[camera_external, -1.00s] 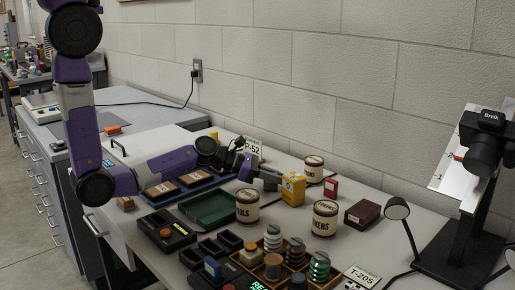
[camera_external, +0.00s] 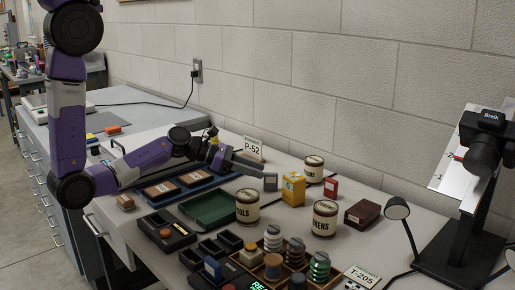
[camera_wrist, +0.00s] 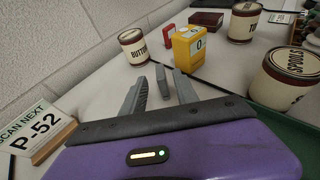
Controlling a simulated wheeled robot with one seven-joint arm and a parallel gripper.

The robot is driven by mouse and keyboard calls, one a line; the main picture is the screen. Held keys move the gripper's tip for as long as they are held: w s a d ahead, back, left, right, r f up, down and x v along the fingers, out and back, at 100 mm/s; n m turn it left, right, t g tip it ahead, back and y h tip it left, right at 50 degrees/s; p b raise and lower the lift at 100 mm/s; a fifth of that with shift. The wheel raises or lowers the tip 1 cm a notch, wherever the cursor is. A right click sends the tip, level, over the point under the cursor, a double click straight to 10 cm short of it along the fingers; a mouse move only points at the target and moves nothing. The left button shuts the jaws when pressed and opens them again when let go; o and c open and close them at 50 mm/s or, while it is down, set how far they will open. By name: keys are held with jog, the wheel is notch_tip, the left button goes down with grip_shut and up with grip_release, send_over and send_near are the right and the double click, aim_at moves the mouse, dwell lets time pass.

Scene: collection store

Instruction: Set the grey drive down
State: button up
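The grey drive (camera_external: 270,182) stands upright on the white bench top, just left of the yellow box (camera_external: 293,189). In the wrist view the drive (camera_wrist: 161,74) shows as a narrow grey block beyond and between the fingertips, with a gap to each finger. My gripper (camera_external: 256,168) points at the drive from the left, its fingers low over the bench. In the wrist view my gripper (camera_wrist: 160,82) is open, with its two grey fingers apart. Whether the drive's lower edge is fully on the bench is too small to tell.
A P-52 sign (camera_external: 253,148) stands behind my gripper. A green tray (camera_external: 209,222) lies in front of it. Labelled tins (camera_external: 247,211) (camera_external: 326,226), a red box (camera_external: 331,189) and a dark red case (camera_external: 362,214) stand nearby.

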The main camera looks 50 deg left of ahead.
jog(key=shift+v, duration=1.9)
jog(key=shift+w+a+r+m, duration=0.1)
jog(key=shift+w+m, duration=0.05)
jog(key=shift+m, duration=0.25)
jog(key=s+a+r+m+t+y, duration=0.2)
jog(key=a+m+t+y, duration=0.4)
jog(key=a+m, duration=0.45)
jog(key=s+r+m+y, duration=0.2)
jog(key=s+r+m, duration=0.1)
jog(key=s+m, duration=0.5)
jog(key=s+r+m+g+y, duration=0.1)
jog(key=s+r+m, duration=0.2)
jog(key=s+m, duration=0.4)
jog(key=s, duration=0.8)
jog(key=shift+s+r+m+y, duration=0.25)
jog(key=shift+r+m+y, duration=0.1)
jog(key=shift+r+y, duration=0.05)
